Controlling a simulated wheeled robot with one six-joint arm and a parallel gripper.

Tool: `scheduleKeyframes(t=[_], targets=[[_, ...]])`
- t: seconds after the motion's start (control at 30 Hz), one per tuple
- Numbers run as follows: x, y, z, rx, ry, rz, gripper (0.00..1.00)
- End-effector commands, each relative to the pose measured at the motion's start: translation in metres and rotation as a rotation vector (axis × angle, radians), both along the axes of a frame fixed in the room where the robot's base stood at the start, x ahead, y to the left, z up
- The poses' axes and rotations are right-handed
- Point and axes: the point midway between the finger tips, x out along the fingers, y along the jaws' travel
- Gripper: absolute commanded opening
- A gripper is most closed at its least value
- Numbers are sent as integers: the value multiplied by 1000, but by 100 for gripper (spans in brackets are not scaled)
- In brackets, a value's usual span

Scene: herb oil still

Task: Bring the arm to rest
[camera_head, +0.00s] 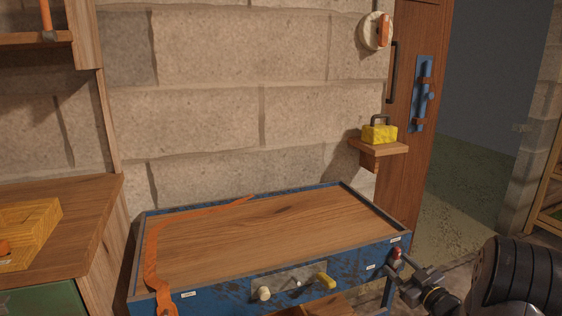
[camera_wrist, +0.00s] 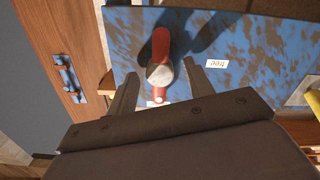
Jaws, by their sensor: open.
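My gripper (camera_head: 408,280) is at the lower right in the head view, by the front right corner of a blue worn-paint bench. In the wrist view its two fingers (camera_wrist: 160,70) are spread apart. A red knob or lever (camera_head: 396,253) sits on the bench's front face at the right. In the wrist view the red lever (camera_wrist: 160,46), with a pale round end, shows between the fingers. I see space beside it, and cannot tell whether a finger touches it. My dark arm comes in from the right edge.
The blue bench (camera_head: 228,283) has a wooden top, an orange strap (camera_head: 152,262) and a yellow handle (camera_head: 326,281). A yellow padlock-like block (camera_head: 380,133) sits on a wall shelf (camera_head: 378,147). A wooden door (camera_head: 405,110) stands behind it. A wooden counter (camera_head: 75,230) is at the left.

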Motion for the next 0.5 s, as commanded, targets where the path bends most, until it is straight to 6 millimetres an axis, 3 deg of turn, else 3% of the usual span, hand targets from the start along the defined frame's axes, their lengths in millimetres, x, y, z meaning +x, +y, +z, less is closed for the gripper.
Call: scheduleKeyframes(t=[0.5], targets=[[0, -1, 5, 449, 164, -1, 49]])
